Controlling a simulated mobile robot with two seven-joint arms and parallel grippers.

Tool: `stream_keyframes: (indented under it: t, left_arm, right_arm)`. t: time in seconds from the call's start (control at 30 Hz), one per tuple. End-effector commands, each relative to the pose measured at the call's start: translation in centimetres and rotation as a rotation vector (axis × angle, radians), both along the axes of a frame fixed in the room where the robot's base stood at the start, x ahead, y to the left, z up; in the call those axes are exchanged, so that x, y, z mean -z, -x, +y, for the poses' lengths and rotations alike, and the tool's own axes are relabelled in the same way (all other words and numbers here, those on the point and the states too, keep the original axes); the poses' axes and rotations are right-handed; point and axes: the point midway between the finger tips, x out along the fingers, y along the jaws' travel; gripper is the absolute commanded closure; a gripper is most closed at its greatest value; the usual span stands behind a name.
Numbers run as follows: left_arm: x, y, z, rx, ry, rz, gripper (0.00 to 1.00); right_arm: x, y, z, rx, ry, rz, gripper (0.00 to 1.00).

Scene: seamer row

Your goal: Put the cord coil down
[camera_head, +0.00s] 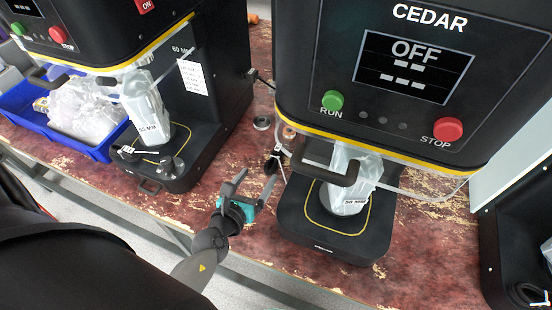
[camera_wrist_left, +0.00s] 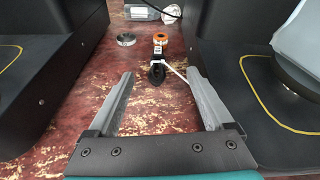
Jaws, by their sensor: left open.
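My left gripper (camera_head: 258,176) is open over the red worn worktop, between the two black machines. Its fingers also show wide apart in the left wrist view (camera_wrist_left: 159,76). A small dark bundle (camera_head: 271,163) with a thin white strand lies just past the fingertips. In the left wrist view this dark bundle (camera_wrist_left: 157,74) appears between the fingertips, with nothing gripped. It may be the cord coil, but its shape is too small to be sure. My right gripper is not in view.
The CEDAR machine (camera_head: 322,222) stands on the right, with a bagged part on its base. Another machine (camera_head: 160,165) stands on the left. A metal disc (camera_wrist_left: 126,39) and an orange ring (camera_wrist_left: 161,38) lie beyond. A blue bin (camera_head: 100,150) is at far left.

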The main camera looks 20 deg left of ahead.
Motion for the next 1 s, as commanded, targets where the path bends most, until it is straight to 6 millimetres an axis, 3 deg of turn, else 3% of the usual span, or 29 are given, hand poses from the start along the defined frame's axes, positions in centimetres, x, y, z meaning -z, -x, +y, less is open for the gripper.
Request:
stream_keyframes:
  t: [0.1,0.23,0.7,1.0]
  left_arm:
    - [1.6,1.5,-0.1,0.048,-0.098,0.068,0.15]
    - [2.3,1.3,-0.1,0.065,-0.129,0.087,0.15]
    - [5.3,-5.9,0.4,0.062,-0.126,0.081,0.15]
    - [5.9,-7.8,0.6,0.062,-0.125,0.082,0.15]
  right_arm:
    - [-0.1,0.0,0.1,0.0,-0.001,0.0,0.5]
    - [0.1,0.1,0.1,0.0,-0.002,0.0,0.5]
    - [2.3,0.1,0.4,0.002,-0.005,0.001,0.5]
    - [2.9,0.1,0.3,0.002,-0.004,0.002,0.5]
